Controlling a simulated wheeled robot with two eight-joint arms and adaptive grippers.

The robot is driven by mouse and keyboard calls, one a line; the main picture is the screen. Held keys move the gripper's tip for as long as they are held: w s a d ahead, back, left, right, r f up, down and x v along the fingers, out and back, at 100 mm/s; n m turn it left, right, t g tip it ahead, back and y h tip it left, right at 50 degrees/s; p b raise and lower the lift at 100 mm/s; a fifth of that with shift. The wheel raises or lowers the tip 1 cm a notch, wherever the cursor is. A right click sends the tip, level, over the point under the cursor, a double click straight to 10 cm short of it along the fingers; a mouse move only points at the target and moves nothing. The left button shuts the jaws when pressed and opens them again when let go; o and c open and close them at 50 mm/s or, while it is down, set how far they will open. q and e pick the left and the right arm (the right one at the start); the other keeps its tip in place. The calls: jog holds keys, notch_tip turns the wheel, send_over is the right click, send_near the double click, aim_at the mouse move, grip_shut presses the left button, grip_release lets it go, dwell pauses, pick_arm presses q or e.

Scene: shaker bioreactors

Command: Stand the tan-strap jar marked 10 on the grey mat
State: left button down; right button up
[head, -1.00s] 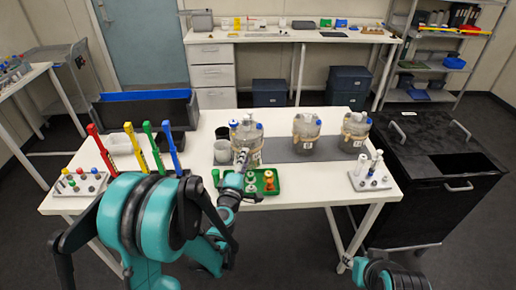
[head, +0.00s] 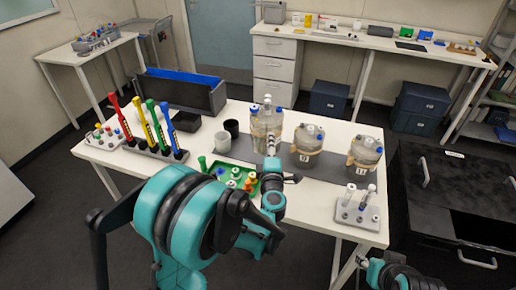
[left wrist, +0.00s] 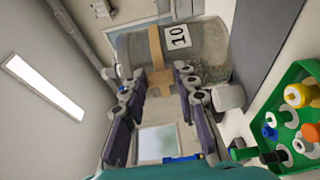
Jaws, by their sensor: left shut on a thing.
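The jar marked 10 (head: 266,122) is a clear, greyish jar with a tan strap; its label shows in the left wrist view (left wrist: 178,37). My left gripper (head: 270,151) is shut on it from the front, with the fingers at the strap. The jar looks upright over the left part of the grey mat (head: 334,162). It seems raised a little, but I cannot tell how far its base is from the mat. In the head view the gripper hides its lower front.
Two similar strapped jars, one in the middle (head: 306,146) and one at the right (head: 365,157), stand on the mat. A green tray (head: 215,165) with small bottles lies in front. A dark cup (head: 231,128) and white cup (head: 222,142) stand left. A white rack (head: 357,213) stands front right.

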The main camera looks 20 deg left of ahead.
aim_at(259, 148)
pick_arm(q)
jog(key=w+a+f+b, duration=0.1)
jog(key=w+a+f, duration=0.1)
jog(key=w+a+f+b, duration=0.1)
jog(key=w+a+f, duration=0.1)
jog(key=w, duration=0.1)
jog(key=w+a+f+b, duration=0.1)
jog(key=w+a+f, duration=0.1)
jog(key=w, duration=0.1)
jog(key=shift+w+a+f, duration=0.2)
jog(key=shift+a+f, duration=0.1)
jog(key=shift+f+b, duration=1.2)
jog(key=shift+f, duration=0.75)
jog(key=shift+f, duration=0.1)
jog(key=c, duration=1.4)
grip_release()
jog(key=shift+o, duration=1.1)
